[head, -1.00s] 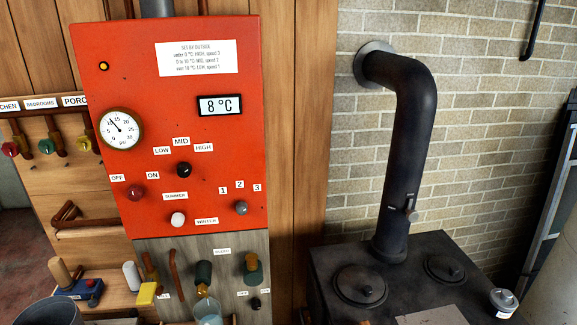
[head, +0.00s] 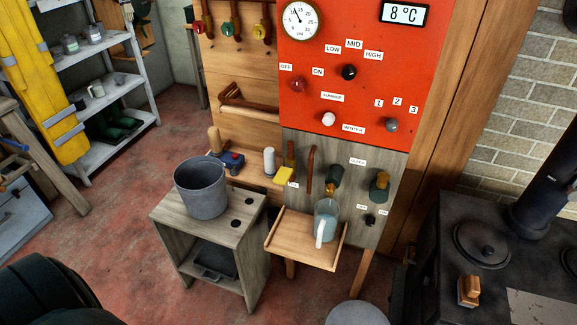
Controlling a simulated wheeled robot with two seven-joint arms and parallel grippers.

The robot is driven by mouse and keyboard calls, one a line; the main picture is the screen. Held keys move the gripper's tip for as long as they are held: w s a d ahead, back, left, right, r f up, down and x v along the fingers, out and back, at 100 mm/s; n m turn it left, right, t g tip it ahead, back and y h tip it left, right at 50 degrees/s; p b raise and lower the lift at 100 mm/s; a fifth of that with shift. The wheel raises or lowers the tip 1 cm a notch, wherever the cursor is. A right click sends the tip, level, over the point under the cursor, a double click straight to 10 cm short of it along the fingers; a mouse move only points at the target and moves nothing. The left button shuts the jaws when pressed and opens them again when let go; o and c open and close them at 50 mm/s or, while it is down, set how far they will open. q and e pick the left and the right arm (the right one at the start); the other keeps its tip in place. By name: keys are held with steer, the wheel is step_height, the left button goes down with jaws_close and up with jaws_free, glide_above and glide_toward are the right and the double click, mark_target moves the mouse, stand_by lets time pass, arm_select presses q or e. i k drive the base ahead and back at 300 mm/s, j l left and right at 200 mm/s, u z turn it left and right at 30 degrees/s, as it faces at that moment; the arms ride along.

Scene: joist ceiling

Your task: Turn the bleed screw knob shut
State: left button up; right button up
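A "BLEED" label (head: 357,161) is on the grey wood panel (head: 300,150) below the red control board. Under it are two dark green fittings with brass-coloured parts, a left one (head: 335,177) and a right one (head: 380,187). A small black knob (head: 370,221) sits lower right between two small tags too small to read. I cannot tell which is the bleed screw knob or how far it is turned. A clear jug (head: 325,222) with bluish contents stands on a wooden shelf (head: 300,256) below the left fitting. Neither gripper is in view.
A grey bucket (head: 200,190) stands on a small wooden cabinet (head: 170,214) left of the shelf. A yellow block (head: 284,174) and a white cylinder (head: 268,161) sit on a ledge. A black stove (head: 450,230) fills the right side. Open red floor lies at lower left.

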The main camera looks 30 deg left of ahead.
mark_target(330, 189)
steer(key=k+u, duration=0.4)
steer(key=k+j+u, duration=0.15)
steer(key=k+u, duration=0.25)
steer(key=i, duration=0.1)
